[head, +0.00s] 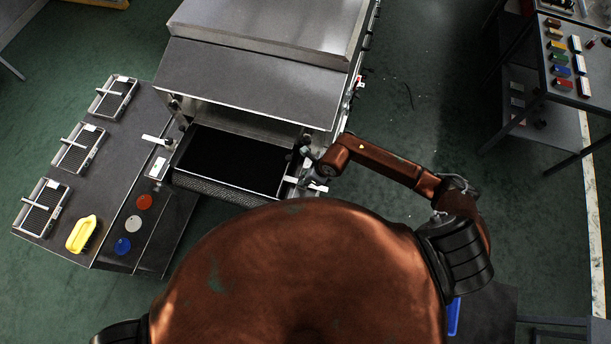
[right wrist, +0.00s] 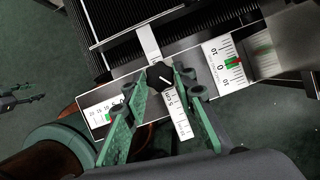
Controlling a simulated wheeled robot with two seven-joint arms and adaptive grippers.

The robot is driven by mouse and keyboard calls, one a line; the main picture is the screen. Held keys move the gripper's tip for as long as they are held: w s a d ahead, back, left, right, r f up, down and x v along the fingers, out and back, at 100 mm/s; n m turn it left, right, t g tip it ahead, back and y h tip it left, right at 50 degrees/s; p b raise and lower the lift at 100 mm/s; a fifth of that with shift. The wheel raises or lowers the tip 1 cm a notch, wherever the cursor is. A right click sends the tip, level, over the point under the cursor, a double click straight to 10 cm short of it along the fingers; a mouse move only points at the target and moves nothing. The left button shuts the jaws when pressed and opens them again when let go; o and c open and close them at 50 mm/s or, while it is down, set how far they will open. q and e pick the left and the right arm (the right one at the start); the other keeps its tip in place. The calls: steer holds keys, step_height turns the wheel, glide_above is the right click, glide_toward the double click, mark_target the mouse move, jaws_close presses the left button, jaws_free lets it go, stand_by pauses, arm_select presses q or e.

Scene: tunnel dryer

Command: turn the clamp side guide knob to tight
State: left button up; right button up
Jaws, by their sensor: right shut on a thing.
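The clamp side guide knob (right wrist: 160,76) is black with a white pointer line, in the right wrist view. It sits on a metal plate at the dryer's belt end, where a white strip (right wrist: 181,122) crosses the plate. The lettering by the knob is too small to read surely. My right gripper (right wrist: 160,82) has its green fingers on both sides of the knob and is shut on it. In the head view the right gripper (head: 310,168) is at the right front corner of the dryer opening; the knob is hard to make out there. My left gripper is out of view.
White scales with green and red marks (right wrist: 232,63) lie on the plate right of the knob. The dark belt (head: 232,160) is empty. Floor right of the dryer is open.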

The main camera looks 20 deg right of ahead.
steer(key=m, duration=0.1)
steer(key=m+p, duration=0.1)
steer(key=m+h, duration=0.1)
steer(key=shift+s+a+m+t, duration=0.2)
steer(key=shift+s+m+t, duration=0.05)
steer(key=shift+m+t, duration=0.15)
steer(key=shift+a+m+t+h+p, duration=0.1)
steer(key=shift+m+t+h+p, duration=0.45)
steer(key=shift+m, duration=1.25)
steer(key=shift+f+g+h, duration=0.1)
steer(key=shift+g+h, duration=0.15)
steer(key=o, duration=1.2)
steer(key=shift+c, duration=0.2)
steer(key=v, duration=1.2)
